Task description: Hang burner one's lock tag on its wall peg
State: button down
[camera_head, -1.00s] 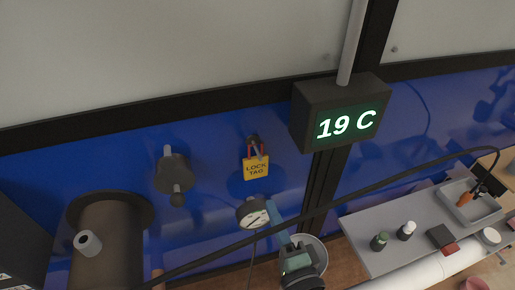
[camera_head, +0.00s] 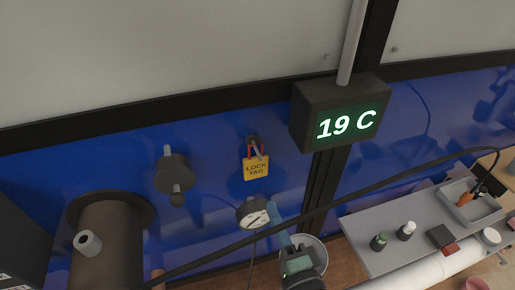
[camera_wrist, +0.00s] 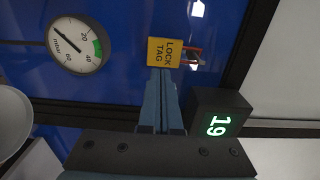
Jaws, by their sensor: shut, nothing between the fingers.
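The yellow lock tag (camera_head: 256,168), with a red shackle, hangs at the grey wall peg (camera_head: 256,149) on the blue wall. In the wrist view the tag (camera_wrist: 164,52) appears turned sideways, its red shackle to the right by the peg. My gripper (camera_head: 280,236) is below and right of the tag in the head view. In the wrist view its fingers (camera_wrist: 160,76) are shut, with nothing between them, and their tips show at the tag's lower edge. I cannot tell whether they touch it. Exactly how the shackle sits around the peg is too small to tell.
A pressure gauge (camera_head: 253,214) is left of my gripper. A display box (camera_head: 341,113) reading 19 C juts out above right. A black cable crosses by my arm. A dark valve knob (camera_head: 174,174) is left; a grey bench (camera_head: 385,257) is right.

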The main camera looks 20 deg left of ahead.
jog(key=v, duration=0.7)
jog(key=shift+b, duration=0.35)
dwell(0.6)
dwell(0.4)
jog(key=w+d+r+n+t+h, duration=0.15)
jog(key=w+r+n, duration=0.35)
jog(key=r, duration=0.7)
jog(key=w+r+n+t+h, duration=0.3)
jog(key=w+r+n, duration=0.15)
jog(key=r, duration=0.65)
jog(key=s+r+n+t+h, duration=0.1)
jog(key=s+r+t, duration=0.3)
jog(key=r, duration=0.9)
jog(key=s+d+r+t+h, duration=0.1)
jog(key=s+r+t+h, duration=0.3)
jog(key=r, duration=0.9)
jog(key=shift+s+d+n, duration=0.15)
jog(key=shift+s+n, duration=0.2)
jog(key=shift+s, duration=0.6)
